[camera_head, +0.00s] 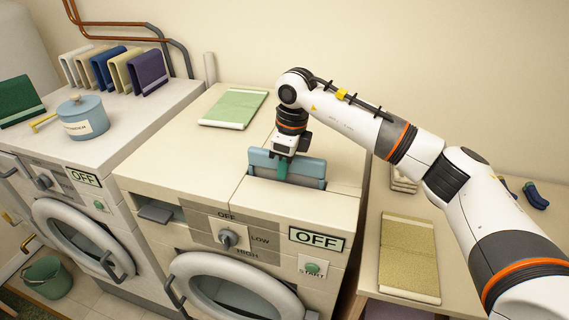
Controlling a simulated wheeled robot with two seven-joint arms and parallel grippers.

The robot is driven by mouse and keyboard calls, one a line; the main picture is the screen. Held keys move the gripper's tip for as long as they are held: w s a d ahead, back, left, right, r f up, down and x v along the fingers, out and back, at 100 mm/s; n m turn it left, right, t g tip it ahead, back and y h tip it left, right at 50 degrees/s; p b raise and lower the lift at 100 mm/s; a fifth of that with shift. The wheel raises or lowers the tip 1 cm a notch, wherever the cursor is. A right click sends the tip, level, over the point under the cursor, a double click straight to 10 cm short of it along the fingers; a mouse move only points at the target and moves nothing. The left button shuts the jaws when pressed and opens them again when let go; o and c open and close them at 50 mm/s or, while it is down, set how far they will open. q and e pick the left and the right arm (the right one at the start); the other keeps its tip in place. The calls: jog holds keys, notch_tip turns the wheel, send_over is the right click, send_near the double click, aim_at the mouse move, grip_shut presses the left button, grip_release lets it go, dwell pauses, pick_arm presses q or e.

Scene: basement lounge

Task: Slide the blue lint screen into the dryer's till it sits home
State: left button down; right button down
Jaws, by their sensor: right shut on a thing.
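The dryer (180,170) is the cream machine in the middle, with an OFF sign on its front. The blue lint screen (312,168) is a wide grey-blue panel standing at the slot in the dryer's top, near the front right. A teal-green piece (283,170) shows at its middle. My right gripper (286,152) points down and is shut on the screen's upper middle. The screen's lower edge is at or in the slot; how deep it sits is hidden. My left gripper is out of view.
A green mat (233,108) lies on the dryer's top, behind left. The left machine carries a blue pot (82,118) and several folded cloths (148,75). On the right, a table (375,222) holds a yellow mat (410,258) and a dark blue item (536,195). My right arm reaches over it.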

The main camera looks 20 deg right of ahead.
jog(key=shift+f, duration=0.3)
jog(key=c, duration=1.2)
grip_release()
jog(key=shift+r, duration=0.1)
jog(key=shift+r, duration=0.1)
jog(key=r+b, duration=0.1)
jog(key=r, duration=0.2)
jog(key=r+b, duration=0.1)
jog(key=r, duration=0.3)
jog(key=d+r, duration=0.1)
jog(key=r, duration=0.2)
jog(key=shift+s+r+b, duration=0.15)
jog(key=shift+s+b, duration=0.2)
jog(key=shift+b, duration=0.05)
jog(key=shift+s+d+r, duration=0.1)
jog(key=shift+d+r, duration=0.05)
jog(key=shift+r, duration=0.55)
jog(key=shift+f, duration=0.1)
